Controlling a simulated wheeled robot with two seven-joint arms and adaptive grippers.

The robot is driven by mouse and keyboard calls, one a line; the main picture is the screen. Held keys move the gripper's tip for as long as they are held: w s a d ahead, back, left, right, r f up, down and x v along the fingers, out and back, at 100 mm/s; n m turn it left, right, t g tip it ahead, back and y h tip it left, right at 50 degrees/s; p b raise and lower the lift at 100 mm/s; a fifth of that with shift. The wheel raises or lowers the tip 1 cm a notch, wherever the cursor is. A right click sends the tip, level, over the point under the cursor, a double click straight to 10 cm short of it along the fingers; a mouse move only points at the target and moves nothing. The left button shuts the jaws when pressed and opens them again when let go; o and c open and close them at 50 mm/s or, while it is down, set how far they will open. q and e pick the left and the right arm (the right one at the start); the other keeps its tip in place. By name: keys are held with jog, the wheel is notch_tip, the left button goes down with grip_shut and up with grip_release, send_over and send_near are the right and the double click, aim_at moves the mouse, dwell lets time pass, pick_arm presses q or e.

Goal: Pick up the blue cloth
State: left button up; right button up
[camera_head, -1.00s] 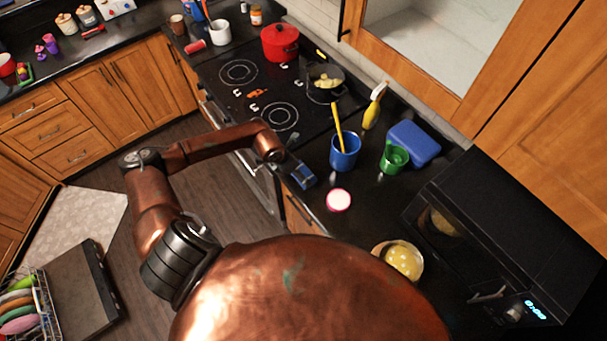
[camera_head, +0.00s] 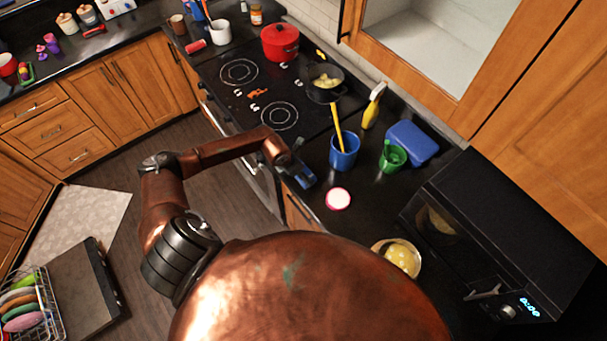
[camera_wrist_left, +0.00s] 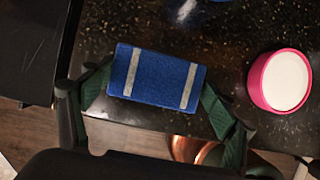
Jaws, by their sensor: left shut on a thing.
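The blue cloth (camera_wrist_left: 153,77) is a folded rectangle with two pale stripes, seen in the left wrist view at the black counter's front edge. My left gripper (camera_wrist_left: 155,85) has a green finger on each side of the cloth and is shut on it. In the head view the cloth (camera_head: 303,174) is small and partly hidden by my left gripper (camera_head: 297,168), which is at the counter edge beside the stove. Whether the cloth touches the counter is hard to tell. My right gripper is not in view.
A pink-rimmed white round dish (camera_head: 338,198) lies close to the cloth. A blue cup (camera_head: 344,153), a green cup (camera_head: 392,158) and a blue box (camera_head: 413,143) stand behind it. A yellow bowl (camera_head: 400,257) and a black microwave (camera_head: 510,240) are to the right.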

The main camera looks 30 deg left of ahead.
aim_at(305, 171)
pick_arm(q)
jog(key=c, duration=0.5)
jog(key=shift+o, duration=0.2)
jog(key=shift+r, duration=0.1)
jog(key=shift+r+b, duration=0.25)
jog(key=shift+b, duration=0.05)
notch_tip(305, 171, up, 2)
jog(key=shift+r+b, duration=0.2)
jog(key=shift+b, duration=0.6)
jog(key=s+a+r+b, duration=0.1)
jog(key=s+r+b, duration=0.2)
jog(key=s+r, duration=0.7)
jog(key=shift+s+b, duration=0.4)
jog(key=shift+s, duration=1.6)
jog(key=shift+a, duration=0.1)
